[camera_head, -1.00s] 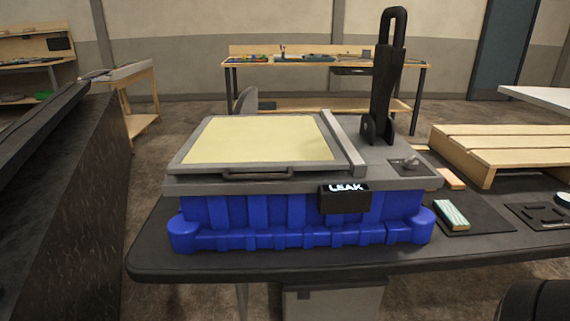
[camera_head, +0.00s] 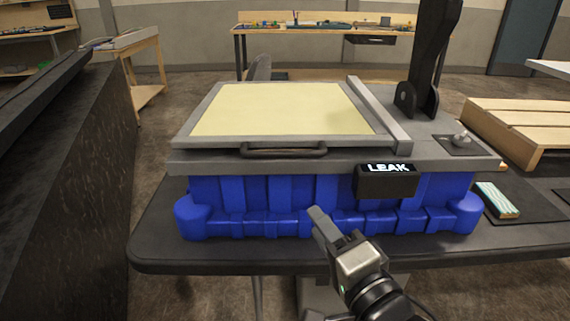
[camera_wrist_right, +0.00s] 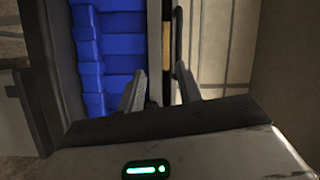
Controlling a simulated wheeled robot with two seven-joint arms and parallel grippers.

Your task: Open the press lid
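The press (camera_head: 430,153) stands on the dark table with a blue base. Its lid (camera_head: 290,108), a pale yellow panel in a grey frame, lies flat and closed. A dark bar handle (camera_head: 284,153) runs along the lid's front edge; a dark bar that looks like it shows in the right wrist view (camera_wrist_right: 177,35). My right gripper (camera_head: 316,218) is in front of the blue base, below and a little right of the handle, not touching it. In the right wrist view its two fingers (camera_wrist_right: 160,84) are apart with nothing held. My left gripper is not in view.
A small display reading LEAK (camera_head: 387,181) sticks out of the press front, right of the handle. A tall black lever (camera_head: 431,55) stands at the back right. A striped block (camera_head: 497,199) and wooden pallet (camera_head: 530,125) lie to the right. A dark slab (camera_head: 75,180) is at left.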

